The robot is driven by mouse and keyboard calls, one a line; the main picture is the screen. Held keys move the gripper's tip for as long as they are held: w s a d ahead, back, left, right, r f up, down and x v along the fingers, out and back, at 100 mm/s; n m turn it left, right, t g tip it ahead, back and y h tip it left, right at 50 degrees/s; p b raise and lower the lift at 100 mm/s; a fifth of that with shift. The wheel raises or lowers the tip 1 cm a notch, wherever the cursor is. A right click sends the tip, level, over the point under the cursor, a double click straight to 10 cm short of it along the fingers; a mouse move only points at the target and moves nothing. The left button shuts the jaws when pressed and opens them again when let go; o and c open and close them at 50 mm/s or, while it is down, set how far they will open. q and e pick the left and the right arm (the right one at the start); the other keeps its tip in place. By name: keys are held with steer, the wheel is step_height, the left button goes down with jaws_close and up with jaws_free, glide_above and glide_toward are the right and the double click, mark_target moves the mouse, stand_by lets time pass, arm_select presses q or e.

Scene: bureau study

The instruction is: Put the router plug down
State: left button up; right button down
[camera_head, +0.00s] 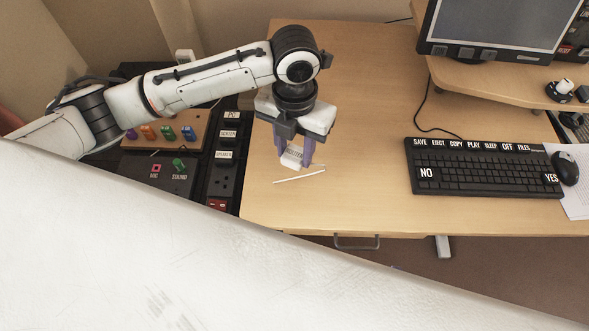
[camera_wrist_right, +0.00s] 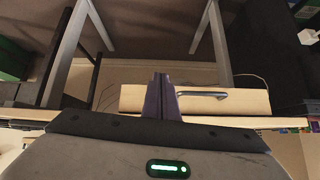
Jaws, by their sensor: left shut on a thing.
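The router plug (camera_head: 292,157) is a small white block with dark lettering. My left gripper (camera_head: 296,158) points down over the left part of the wooden desk, its purple fingers shut on the plug. The plug is at or just above the desk top; I cannot tell whether it touches. Part of it is hidden by the fingers. My right gripper (camera_wrist_right: 161,98) shows in the right wrist view with its fingers together and nothing visible between them, in front of a drawer with a metal handle (camera_wrist_right: 202,95).
A thin white stick (camera_head: 299,177) lies beside the plug. Left are a black socket strip (camera_head: 222,172) with labels and a board of coloured pegs (camera_head: 165,133). Right are a keyboard (camera_head: 480,168), mouse (camera_head: 566,167) and monitor (camera_head: 497,25). The desk (camera_head: 362,120) is clear between.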

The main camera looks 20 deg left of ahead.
mark_target(295, 154)
arm_select(q)
steer(key=shift+f, duration=3.5)
steer(key=shift+f, duration=0.15)
steer(key=o, duration=1)
step_height(295, 154, up, 12)
steer(key=shift+r, duration=0.2)
